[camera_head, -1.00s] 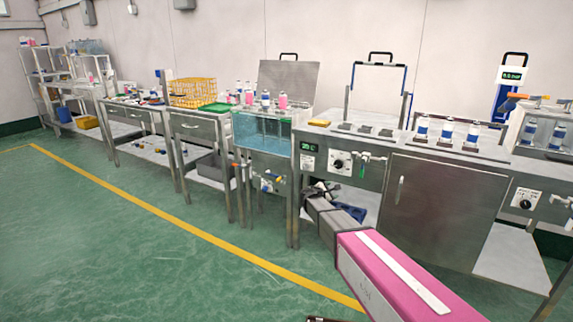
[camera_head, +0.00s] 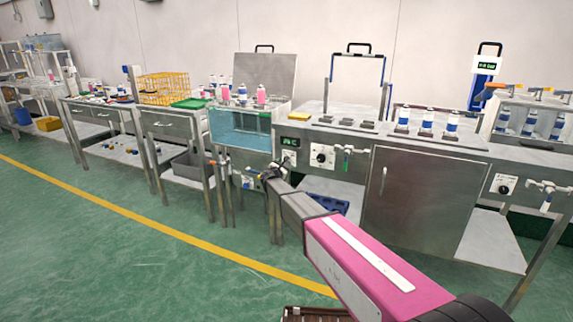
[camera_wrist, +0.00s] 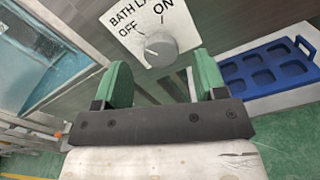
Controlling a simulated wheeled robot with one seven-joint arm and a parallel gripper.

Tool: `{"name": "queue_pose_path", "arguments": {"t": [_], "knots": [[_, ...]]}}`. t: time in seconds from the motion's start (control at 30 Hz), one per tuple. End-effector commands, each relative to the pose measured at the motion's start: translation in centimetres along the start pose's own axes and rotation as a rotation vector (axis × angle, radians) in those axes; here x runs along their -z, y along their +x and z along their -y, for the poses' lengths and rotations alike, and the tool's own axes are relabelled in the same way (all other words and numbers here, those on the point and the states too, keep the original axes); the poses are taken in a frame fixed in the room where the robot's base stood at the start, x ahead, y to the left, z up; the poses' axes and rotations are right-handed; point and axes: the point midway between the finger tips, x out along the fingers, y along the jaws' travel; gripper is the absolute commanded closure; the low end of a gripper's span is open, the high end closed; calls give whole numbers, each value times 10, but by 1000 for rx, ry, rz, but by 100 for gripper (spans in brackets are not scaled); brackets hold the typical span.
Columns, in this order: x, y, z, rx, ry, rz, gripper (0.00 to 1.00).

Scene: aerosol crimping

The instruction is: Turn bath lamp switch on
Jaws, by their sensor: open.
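The bath lamp switch is a round grey knob (camera_wrist: 161,50) on a white plate (camera_wrist: 128,22) lettered "BATH LA…", OFF and ON, partly cut off in the wrist view. Its pointer line leans toward OFF at the upper left. My gripper (camera_wrist: 162,68) is open, with one green finger on each side of the knob's lower part in the picture. The fingers look apart from the knob, and nothing is held.
A blue tray with recesses (camera_wrist: 268,70) lies on the lower shelf at right in the wrist view. Bench legs and pipe fittings stand close by. Another dial (camera_head: 322,156) is to the right on the steel bench. Open green floor (camera_head: 130,260) lies in front.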

Motion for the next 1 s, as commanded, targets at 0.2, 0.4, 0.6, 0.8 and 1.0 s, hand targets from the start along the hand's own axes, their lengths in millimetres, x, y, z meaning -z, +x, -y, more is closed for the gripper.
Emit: {"name": "queue_pose_path", "arguments": {"t": [0.2, 0.4, 0.6, 0.8, 1.0], "knots": [[0, 31, 0, 1, 1, 1, 35], [0, 35, 0, 0, 1, 0, 35], [0, 35, 0, 1, 1, 0, 58], [0, 35, 0, 1, 1, 0, 84], [0, 35, 1, 1, 22, 0, 84]]}}
